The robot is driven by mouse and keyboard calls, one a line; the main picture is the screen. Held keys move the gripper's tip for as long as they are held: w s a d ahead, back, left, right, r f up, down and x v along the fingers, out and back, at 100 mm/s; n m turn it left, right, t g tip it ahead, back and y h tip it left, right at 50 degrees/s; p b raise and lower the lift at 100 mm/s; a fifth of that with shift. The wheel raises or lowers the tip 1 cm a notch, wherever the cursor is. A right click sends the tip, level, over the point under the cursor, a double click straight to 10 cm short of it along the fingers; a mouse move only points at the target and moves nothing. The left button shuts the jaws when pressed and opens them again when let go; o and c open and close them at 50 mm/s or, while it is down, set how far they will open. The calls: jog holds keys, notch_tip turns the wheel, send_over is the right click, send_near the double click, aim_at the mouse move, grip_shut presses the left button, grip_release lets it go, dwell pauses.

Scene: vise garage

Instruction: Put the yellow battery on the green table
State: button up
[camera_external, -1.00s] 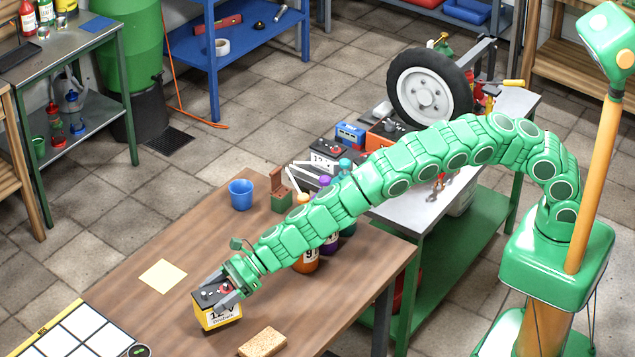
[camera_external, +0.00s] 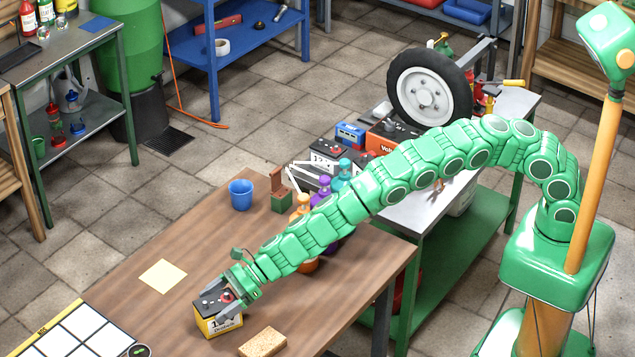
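The yellow battery (camera_external: 222,325), with a dark top and a white label, stands upright near the front of the brown wooden table. A grey-topped table with green legs and a green lower shelf (camera_external: 470,235) stands behind the brown table at the right. Another green-framed table (camera_external: 40,62) is at the upper left.
The brown table (camera_external: 130,255) also bears a sponge (camera_external: 262,342), a yellow paper (camera_external: 163,276), a blue cup (camera_external: 241,195) and bottles (camera_external: 303,205) partly behind my arm. A wheel (camera_external: 428,92), a dark battery (camera_external: 325,156) and a blue box (camera_external: 350,135) crowd the grey-topped table.

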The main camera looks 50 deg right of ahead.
jog(key=shift+o, duration=0.9)
jog(key=shift+d+r, duration=0.1)
